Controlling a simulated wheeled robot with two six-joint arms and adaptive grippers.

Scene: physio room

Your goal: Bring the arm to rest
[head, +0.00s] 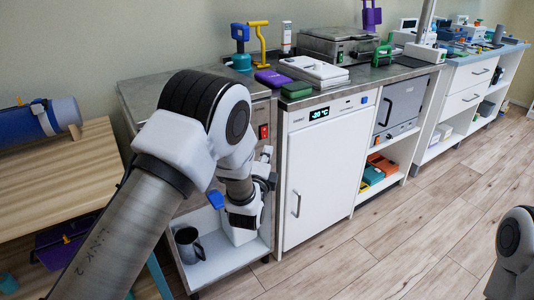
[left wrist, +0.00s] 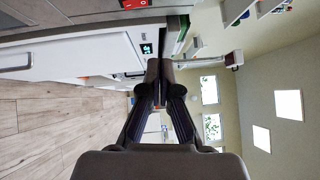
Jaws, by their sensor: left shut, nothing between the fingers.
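My left arm (head: 125,235) comes in from the lower left of the head view, bends at a large white and black joint, and folds down in front of the counter. My left gripper is mostly hidden behind its own wrist links in the head view. In the left wrist view, the left gripper (left wrist: 160,85) is shut, its dark fingertips together with nothing between them. The picture there is turned on its side, with the white fridge front (left wrist: 70,50) beside the fingers. A white and black part of my right arm shows at the right edge of the head view; its gripper is out of sight.
A steel-topped counter (head: 385,72) holds a white box, a grey press, a teal pump and purple and green blocks. A low shelf (head: 222,262) below my left wrist holds a grey mug (head: 188,245). A wooden bench (head: 60,185) stands left. Wooden floor is clear at right.

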